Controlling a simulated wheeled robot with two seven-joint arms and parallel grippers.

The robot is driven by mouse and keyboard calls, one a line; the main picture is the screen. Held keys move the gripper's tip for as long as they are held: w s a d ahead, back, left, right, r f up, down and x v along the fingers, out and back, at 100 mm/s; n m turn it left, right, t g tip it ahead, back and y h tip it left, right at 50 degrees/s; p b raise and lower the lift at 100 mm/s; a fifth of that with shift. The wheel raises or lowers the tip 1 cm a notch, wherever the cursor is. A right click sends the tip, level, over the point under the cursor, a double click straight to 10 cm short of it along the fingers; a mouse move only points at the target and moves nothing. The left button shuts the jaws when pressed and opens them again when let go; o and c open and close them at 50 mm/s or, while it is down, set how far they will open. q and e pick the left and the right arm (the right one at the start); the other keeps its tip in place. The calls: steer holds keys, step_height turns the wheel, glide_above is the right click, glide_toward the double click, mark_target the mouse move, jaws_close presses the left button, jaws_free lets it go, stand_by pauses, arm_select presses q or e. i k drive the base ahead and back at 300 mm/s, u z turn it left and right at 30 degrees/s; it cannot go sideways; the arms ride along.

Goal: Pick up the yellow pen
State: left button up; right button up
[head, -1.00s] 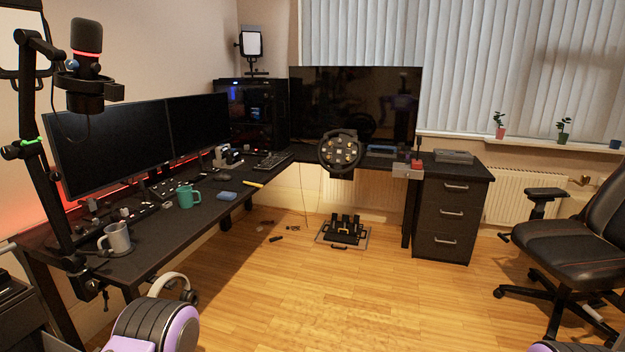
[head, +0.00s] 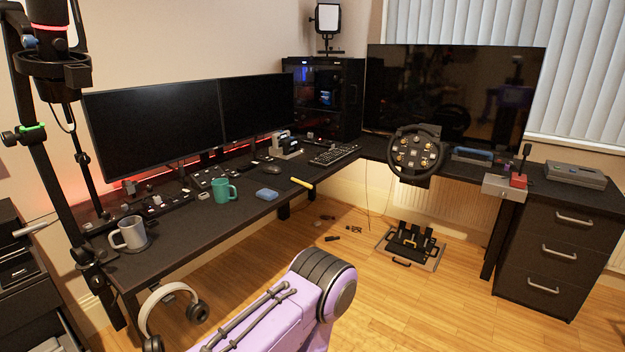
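One purple arm of mine (head: 290,310) reaches in from the bottom of the head view, over the floor in front of the desk. It is well short of the pen. Neither gripper shows in the head view.
A grey mug (head: 131,234) and a teal mug (head: 223,191) stand on the desk left of the pen. Headphones (head: 165,303) hang below the desk's near edge. A steering wheel (head: 416,153) is at the right. Wooden floor (head: 400,310) is clear at the lower right.

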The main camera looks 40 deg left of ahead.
mark_target(305, 184)
steer(key=u, duration=0.4)
steer(key=i, duration=0.95)
steer(key=u, duration=1)
steer(key=i, duration=0.4)
steer(key=z, duration=1.45)
steer(key=i, duration=1.6)
steer(key=u, duration=2.6)
